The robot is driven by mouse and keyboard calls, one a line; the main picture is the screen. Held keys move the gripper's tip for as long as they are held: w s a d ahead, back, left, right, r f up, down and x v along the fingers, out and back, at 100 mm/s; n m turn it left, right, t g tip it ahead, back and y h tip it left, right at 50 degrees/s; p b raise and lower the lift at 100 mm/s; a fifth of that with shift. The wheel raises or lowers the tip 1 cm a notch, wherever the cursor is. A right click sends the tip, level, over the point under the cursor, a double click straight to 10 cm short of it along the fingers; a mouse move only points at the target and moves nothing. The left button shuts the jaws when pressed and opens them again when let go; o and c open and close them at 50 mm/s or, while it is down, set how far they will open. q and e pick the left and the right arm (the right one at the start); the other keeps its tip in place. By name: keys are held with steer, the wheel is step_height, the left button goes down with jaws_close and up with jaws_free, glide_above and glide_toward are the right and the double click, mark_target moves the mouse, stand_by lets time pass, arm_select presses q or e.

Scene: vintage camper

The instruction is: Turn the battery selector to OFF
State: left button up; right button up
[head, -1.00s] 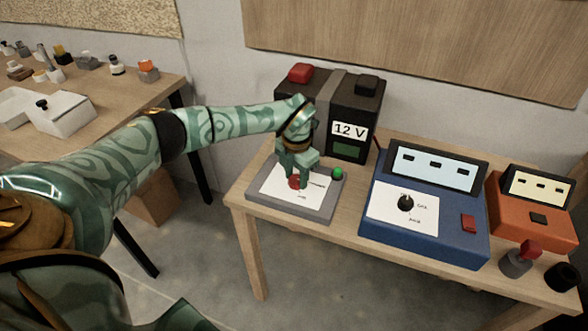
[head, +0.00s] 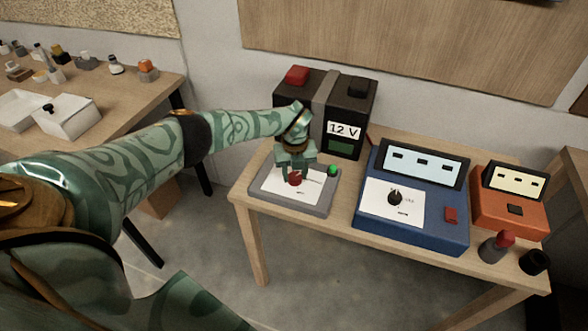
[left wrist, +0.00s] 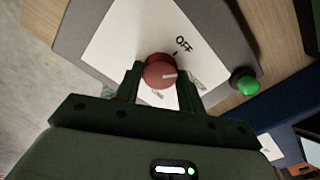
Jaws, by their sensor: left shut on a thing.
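The battery selector is a red round knob (head: 295,178) on a white label on a grey panel (head: 318,208), in front of the 12 V battery. In the left wrist view the knob (left wrist: 159,71) has a pale pointer mark on its right side. The printed word OFF (left wrist: 184,44) lies up and to the right of the knob, with a short dark tick between. Other print on the label is partly hidden by a finger. My left gripper (head: 296,172) is shut on the knob, one finger on each side. My right gripper is not in view.
A green light (head: 333,170) sits at the panel's right. The black battery (head: 352,100) stands close behind. A blue box with a black knob (head: 395,198) and an orange box (head: 510,208) stand to the right. Bare floor lies in front of the table.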

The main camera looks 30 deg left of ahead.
arm_select(q)
steer(key=n, duration=0.2)
steer(key=n+p, duration=0.1)
steer(key=shift+r+n+p, duration=0.2)
steer(key=shift+n+p, duration=0.1)
steer(key=shift+n, duration=0.1)
steer(key=shift+w+f+n+p, duration=0.1)
steer(key=shift+n+p, duration=0.55)
steer(key=shift+n, duration=1.15)
steer(key=o, duration=1)
step_height(320, 180, up, 9)
steer(key=p, duration=0.5)
step_height(320, 180, up, 7)
steer(key=p, duration=0.2)
glide_above(295, 176)
